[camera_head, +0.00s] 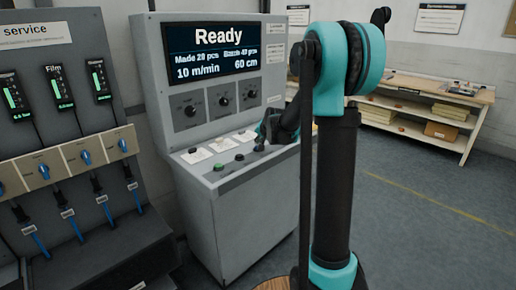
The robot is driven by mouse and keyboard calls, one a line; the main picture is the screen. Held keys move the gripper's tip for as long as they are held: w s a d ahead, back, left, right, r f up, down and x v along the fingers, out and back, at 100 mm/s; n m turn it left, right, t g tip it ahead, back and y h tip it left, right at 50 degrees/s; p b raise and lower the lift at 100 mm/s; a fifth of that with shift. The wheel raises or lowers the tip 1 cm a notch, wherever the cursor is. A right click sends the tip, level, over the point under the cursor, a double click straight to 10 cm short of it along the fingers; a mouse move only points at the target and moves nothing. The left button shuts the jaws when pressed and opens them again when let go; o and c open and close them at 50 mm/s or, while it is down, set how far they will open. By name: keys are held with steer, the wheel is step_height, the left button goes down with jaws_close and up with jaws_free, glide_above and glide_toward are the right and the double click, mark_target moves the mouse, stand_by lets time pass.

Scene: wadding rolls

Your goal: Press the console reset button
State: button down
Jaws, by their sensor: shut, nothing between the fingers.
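The grey console (180,105) stands at the centre left. Its screen (215,48) reads "Ready", with lines on pieces, 10 m/min and 60 cm. Its sloping desk carries a green button (219,167) and a darker button (239,158), with small white labels behind them. I cannot read these labels, so I cannot tell which button is reset. My gripper (261,146) is shut and empty over the right part of the desk. It hides what lies under it, and I cannot tell whether it touches anything.
Three dials sit on the panel under the screen. A service cabinet (75,165) with gauges, blue valves and hoses stands close at the left. A wooden shelf bench (440,105) with boxes is at the back right. The grey floor (430,220) at the right is clear.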

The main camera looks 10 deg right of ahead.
steer(key=shift+r, duration=0.35)
steer(key=shift+r, duration=0.1)
steer(key=shift+r, duration=2.45)
steer(key=s+d+f+n+g, duration=0.1)
steer(key=s+f, duration=0.5)
steer(key=s, duration=0.7)
steer(key=s+d+f+n+g+h, duration=0.1)
steer(key=s+f, duration=0.4)
steer(key=s, duration=0.9)
steer(key=s+d+f+n+g+h, duration=0.1)
steer(key=s+f+n, duration=0.3)
steer(key=s, duration=0.9)
step_height(320, 180, down, 3)
steer(key=shift+s+d+r+n+g, duration=0.15)
steer(key=shift+s+d+n+g, duration=0.25)
steer(key=shift+g, duration=0.5)
